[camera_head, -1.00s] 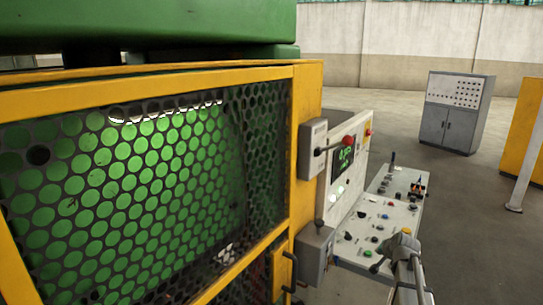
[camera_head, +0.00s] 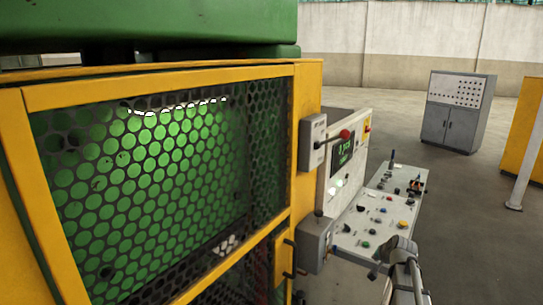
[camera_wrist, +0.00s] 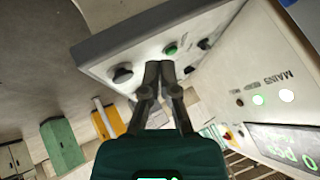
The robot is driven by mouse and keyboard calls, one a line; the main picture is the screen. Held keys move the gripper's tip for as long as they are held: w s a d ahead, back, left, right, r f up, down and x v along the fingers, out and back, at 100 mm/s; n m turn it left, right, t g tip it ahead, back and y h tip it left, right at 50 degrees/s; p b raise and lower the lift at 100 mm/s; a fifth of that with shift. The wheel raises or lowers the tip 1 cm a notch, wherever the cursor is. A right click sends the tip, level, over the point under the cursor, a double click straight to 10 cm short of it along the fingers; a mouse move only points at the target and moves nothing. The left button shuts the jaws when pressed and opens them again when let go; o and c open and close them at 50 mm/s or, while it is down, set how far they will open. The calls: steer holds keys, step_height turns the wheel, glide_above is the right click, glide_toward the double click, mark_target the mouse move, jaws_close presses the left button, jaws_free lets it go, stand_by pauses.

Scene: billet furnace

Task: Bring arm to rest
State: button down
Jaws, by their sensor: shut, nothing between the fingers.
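My gripper (camera_wrist: 158,75) is in the middle of the wrist view with its two dark fingers shut together and nothing between them. The fingertips overlap the control desk (camera_wrist: 100,50) in that picture; I cannot tell the gap between them. A black knob (camera_wrist: 122,74) and a green button (camera_wrist: 171,49) are on either side of the tips. In the head view my arm (camera_head: 402,262) shows at the lower right, in front of the desk (camera_head: 365,222); the fingers cannot be made out there.
A yellow-framed machine with a mesh guard (camera_head: 150,180) fills the left. An upright panel with a display (camera_head: 343,153) and a red-knobbed lever (camera_head: 345,134) stands beside the desk. A grey cabinet (camera_head: 455,112) stands behind, with open floor (camera_head: 460,220) around it.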

steer(key=s+a+f+n+g, duration=0.2)
steer(key=s+a+n+g, duration=0.2)
steer(key=s+a, duration=0.6)
steer(key=s+a+f+n+g, duration=0.2)
steer(key=s+a+n+g, duration=0.1)
steer(key=s+a, duration=0.7)
steer(key=s+g, duration=0.1)
steer(key=s, duration=0.2)
steer(key=shift+s+f+n+h, duration=0.3)
steer(key=shift+s+f+n, duration=0.05)
steer(key=shift+s+n, duration=0.05)
steer(key=shift+d, duration=0.1)
stand_by(0.9)
